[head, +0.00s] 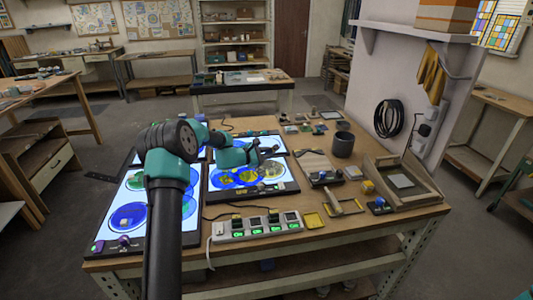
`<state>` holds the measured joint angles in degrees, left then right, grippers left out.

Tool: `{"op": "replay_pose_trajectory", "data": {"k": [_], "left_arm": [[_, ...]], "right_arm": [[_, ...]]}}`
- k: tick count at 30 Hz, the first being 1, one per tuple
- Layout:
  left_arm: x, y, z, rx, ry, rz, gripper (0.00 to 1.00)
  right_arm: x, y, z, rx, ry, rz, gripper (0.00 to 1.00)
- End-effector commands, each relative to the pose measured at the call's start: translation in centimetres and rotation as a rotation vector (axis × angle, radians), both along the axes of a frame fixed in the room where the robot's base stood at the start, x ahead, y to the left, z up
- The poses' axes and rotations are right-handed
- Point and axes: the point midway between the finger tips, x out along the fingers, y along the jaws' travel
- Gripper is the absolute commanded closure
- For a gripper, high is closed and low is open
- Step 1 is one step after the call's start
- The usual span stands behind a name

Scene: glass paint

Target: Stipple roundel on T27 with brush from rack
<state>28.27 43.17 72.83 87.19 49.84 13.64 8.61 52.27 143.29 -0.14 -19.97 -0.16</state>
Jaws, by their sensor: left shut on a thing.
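My left gripper (268,150) is above the far part of the middle lit panel (287,189). It is shut on what appears to be the brush, but it is too small and dark to make out clearly. I cannot read any label, so I cannot tell which is T27. I cannot make out the brush rack. My right gripper is not in view.
A left lit panel (108,226) holds blue roundels, partly hidden by my left arm. A power strip (256,226) lies in front of the middle panel.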

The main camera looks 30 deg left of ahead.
Motion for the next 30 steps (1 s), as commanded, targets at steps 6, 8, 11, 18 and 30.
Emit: {"op": "replay_pose_trajectory", "data": {"k": [6, 8, 11, 18, 30], "left_arm": [[0.00, 0.02, -0.83, 0.000, 0.000, 0.000, 1.00], [-0.01, 0.02, -0.89, 0.000, -0.001, 0.001, 1.00], [-0.01, 0.03, -0.88, 0.001, -0.001, 0.001, 1.00], [-0.01, 0.01, -0.91, 0.001, 0.000, 0.000, 1.00], [-0.01, 0.03, -1.26, 0.001, 0.000, 0.000, 1.00]], "right_arm": [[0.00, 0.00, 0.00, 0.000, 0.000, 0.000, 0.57], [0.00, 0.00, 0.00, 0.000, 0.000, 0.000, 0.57], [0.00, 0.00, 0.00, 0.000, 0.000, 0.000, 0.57], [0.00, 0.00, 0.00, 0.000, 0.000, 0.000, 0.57], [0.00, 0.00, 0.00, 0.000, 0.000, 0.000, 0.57]]}}
